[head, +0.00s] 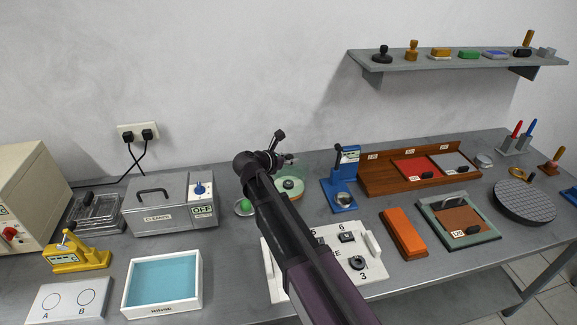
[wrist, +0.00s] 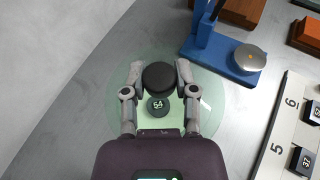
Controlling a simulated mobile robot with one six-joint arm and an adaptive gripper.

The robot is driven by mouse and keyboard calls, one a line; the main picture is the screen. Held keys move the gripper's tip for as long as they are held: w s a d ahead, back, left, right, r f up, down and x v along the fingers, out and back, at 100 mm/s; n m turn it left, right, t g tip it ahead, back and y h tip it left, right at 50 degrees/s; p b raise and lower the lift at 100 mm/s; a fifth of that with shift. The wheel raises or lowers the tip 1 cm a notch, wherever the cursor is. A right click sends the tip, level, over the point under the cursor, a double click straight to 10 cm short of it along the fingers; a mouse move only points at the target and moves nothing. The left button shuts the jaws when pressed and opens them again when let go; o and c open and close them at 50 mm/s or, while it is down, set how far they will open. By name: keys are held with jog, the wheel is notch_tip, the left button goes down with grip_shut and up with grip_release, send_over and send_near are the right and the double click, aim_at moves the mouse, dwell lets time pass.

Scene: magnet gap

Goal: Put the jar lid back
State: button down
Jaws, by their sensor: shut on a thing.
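My gripper (wrist: 159,71) is shut on the round black knob (wrist: 158,77) of a clear, pale green jar lid (wrist: 212,100). The lid spreads as a see-through disc below the fingers in the wrist view. A black puck marked 54 (wrist: 157,106) shows through it. In the head view my gripper (head: 287,160) is at the wall side of the bench, over the round green jar (head: 296,195), which has a dark piece inside. My arm hides part of the jar. I cannot tell whether the lid touches the jar rim or hangs just above it.
A blue stand (head: 340,190) with a round metal pan is close on the right; it also shows in the wrist view (wrist: 222,55). A green-topped item (head: 243,207) and the cleaner box (head: 172,208) are on the left. A white numbered board (head: 372,268) lies in front, partly behind my arm.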

aim_at(288, 166)
jog(key=shift+w, duration=0.15)
jog(key=shift+w+a, duration=0.15)
jog(key=shift+w, duration=0.1)
jog(key=shift+w+a+f+b, duration=0.1)
jog(key=shift+w+f+b, duration=0.1)
jog(key=shift+f+b, duration=0.25)
jog(key=shift+w+f+b, duration=0.15)
jog(key=shift+f+b, duration=1.25)
jog(key=shift+f+b, duration=0.6)
jog(key=shift+c, duration=2)
grip_release()
jog(key=shift+r, duration=0.2)
jog(key=shift+s+r+p, duration=0.1)
jog(key=shift+r+p, duration=0.55)
jog(key=shift+p, duration=0.25)
jog(key=p+v, duration=0.4)
jog(key=v, duration=0.7)
jog(key=shift+s+a, duration=0.3)
